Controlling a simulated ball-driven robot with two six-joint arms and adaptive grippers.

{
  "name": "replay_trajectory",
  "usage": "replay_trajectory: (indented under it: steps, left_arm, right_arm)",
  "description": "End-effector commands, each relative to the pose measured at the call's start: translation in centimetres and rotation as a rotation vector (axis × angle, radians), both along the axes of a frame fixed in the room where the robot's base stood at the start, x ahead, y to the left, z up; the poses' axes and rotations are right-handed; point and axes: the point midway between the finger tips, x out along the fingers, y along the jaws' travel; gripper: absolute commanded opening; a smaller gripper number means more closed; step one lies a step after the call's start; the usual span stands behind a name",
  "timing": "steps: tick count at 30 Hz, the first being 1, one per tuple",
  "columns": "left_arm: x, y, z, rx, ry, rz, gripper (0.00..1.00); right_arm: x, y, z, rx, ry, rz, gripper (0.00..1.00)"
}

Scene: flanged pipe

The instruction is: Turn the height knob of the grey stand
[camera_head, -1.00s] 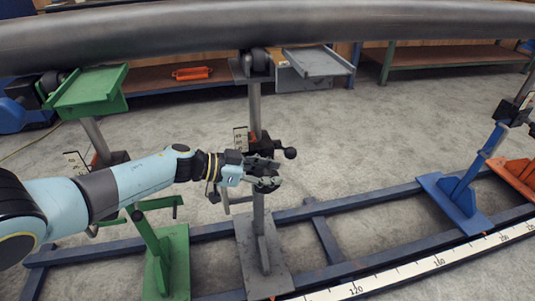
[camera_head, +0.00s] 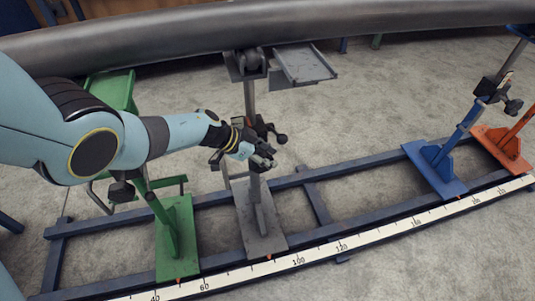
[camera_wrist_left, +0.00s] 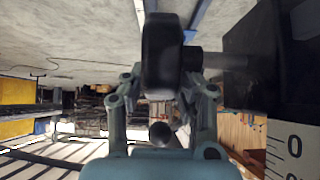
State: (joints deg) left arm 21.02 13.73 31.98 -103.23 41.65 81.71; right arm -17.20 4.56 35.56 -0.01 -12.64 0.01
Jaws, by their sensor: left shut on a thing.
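The grey stand (camera_head: 262,228) stands on the blue rail frame, its post rising to a grey top with a roller and a flat plate (camera_head: 305,65). A dark clamp collar with a black ball-ended handle (camera_head: 281,139) sits partway up the post. My left gripper (camera_head: 264,158) is at the post, just below that handle. In the left wrist view, a black knob (camera_wrist_left: 162,55) is between my left gripper's fingers (camera_wrist_left: 160,100), which are shut on it. A shaft runs from the knob to a dark block at the right. My right gripper is not in view.
A green stand (camera_head: 177,235) is close on the left, under my left arm. Blue (camera_head: 435,170) and orange (camera_head: 504,145) stands are on the right. A large grey pipe (camera_head: 200,35) crosses above the stands. A white measuring scale (camera_head: 320,253) runs along the front rail.

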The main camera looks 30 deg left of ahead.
Motion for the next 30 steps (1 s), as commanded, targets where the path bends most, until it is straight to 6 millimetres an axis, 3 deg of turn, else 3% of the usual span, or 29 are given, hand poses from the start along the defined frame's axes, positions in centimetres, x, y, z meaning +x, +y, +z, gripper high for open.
replay_trajectory:
  steps: [7, 8, 13, 30]
  left_arm:
    - [-0.14, -0.03, -0.14, 0.000, 0.002, 0.000, 0.00]
    - [-0.14, -0.03, -0.14, 0.000, 0.002, 0.000, 0.30]
    - [-0.09, -0.02, -0.10, 0.000, 0.002, 0.000, 0.50]
    - [-0.58, 0.65, 0.51, 0.002, -0.002, -0.001, 0.50]
  right_arm:
    - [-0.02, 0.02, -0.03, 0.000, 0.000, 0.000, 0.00]
    - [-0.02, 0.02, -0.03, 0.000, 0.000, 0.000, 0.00]
    - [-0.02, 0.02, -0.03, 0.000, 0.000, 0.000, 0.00]
    - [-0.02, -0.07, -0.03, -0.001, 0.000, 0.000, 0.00]
